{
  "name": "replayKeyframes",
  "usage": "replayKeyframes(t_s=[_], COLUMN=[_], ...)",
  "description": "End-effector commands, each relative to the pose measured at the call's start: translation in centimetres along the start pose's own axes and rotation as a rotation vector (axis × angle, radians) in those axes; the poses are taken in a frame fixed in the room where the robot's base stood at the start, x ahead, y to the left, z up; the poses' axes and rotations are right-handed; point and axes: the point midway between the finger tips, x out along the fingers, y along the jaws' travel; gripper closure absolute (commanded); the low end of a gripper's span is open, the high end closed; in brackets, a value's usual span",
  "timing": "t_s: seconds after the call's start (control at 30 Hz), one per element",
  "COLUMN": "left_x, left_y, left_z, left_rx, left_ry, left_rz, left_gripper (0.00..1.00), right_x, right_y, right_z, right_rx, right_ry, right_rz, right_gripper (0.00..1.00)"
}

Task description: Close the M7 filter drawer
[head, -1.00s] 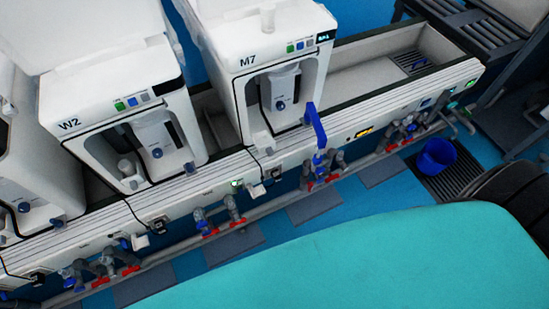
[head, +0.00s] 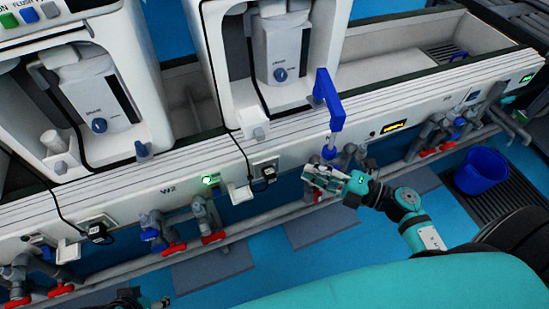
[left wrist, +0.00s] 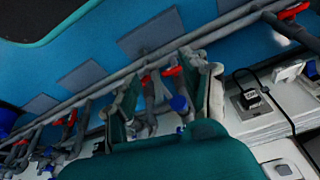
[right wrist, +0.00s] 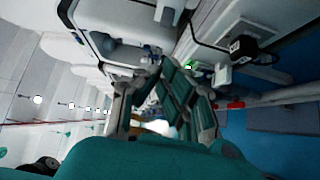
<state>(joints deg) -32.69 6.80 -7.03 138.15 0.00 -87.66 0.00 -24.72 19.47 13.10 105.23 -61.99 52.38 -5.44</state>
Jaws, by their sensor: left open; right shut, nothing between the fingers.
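The M7 unit (head: 276,98) is the right-hand white machine in the head view; its label is outside the frame now. Inside its bay is a white box (head: 279,48) with a blue knob. I cannot tell which part is the filter drawer or how far it stands out. A blue bent bar (head: 328,97) sticks out at the unit's lower right front. My right gripper (head: 316,174) is shut and empty, below that bar and apart from it. It also shows in the right wrist view (right wrist: 165,85). My left gripper (left wrist: 160,88) is open and empty in the left wrist view.
The W2 unit (head: 95,95) stands to the left. A white ledge (head: 190,160) runs along the front, with pipes and red-handled valves (head: 214,237) below it. A blue bucket (head: 481,171) stands at the right. Blue floor is open in front.

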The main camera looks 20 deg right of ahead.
Motion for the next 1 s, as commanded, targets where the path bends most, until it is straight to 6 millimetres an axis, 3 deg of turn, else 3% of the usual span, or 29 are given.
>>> replayKeyframes(t_s=[0.27, 0.67, 1.0], left_x=[-0.9, -1.0, -0.2], left_y=[-0.1, 0.0, 0.0], left_z=[0.1, 0.2, 0.5], left_rx=[-0.001, -0.001, -0.001], left_ry=[0.006, 0.009, 0.009], left_rz=[-0.001, -0.002, -0.002], left_gripper=[0.54, 0.54, 0.54], right_x=[1.9, 10.3, 12.8], right_y=[0.2, 0.1, 0.1], right_z=[-0.6, -0.8, 1.8], right_rx=[-0.043, -0.04, -0.038], right_ry=[0.033, 0.03, 0.03], right_rz=[-0.003, -0.002, -0.005], right_gripper=[1.0, 1.0, 1.0])
